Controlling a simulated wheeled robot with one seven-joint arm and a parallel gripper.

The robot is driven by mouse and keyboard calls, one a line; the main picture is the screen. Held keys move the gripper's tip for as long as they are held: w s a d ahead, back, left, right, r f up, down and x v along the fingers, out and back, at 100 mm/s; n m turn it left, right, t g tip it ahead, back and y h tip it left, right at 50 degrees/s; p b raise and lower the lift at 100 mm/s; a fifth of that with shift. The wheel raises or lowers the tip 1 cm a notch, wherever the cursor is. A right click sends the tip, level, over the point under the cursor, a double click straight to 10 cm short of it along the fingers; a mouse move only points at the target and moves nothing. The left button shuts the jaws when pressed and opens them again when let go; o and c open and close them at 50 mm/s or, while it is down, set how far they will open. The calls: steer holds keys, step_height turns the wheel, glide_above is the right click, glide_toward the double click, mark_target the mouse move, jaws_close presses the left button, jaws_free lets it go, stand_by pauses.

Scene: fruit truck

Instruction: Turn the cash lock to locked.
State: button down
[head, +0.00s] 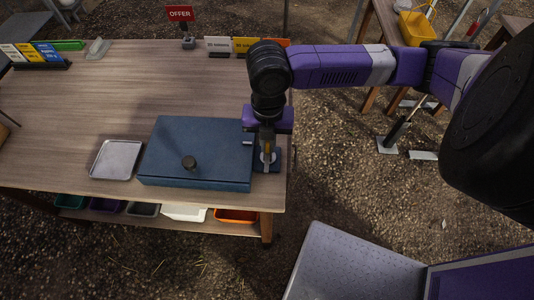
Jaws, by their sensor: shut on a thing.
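My gripper (267,155) points down over this plate, shut on a small part there that looks like the lock's handle. The fingers mostly hide that part, so I cannot tell which way it is turned. A small pale bar (247,143) shows at the box's right edge.
A grey metal tray (117,159) lies left of the box. Price signs (218,45) and a red OFFER sign (180,14) stand at the back. Coloured bins (236,215) sit under the front edge. The table's middle left is clear.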

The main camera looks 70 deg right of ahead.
steer(key=m+p, duration=0.1)
steer(key=m, duration=0.2)
steer(key=shift+r, duration=0.15)
steer(key=shift+m+p, duration=0.45)
steer(key=shift+m, duration=1.05)
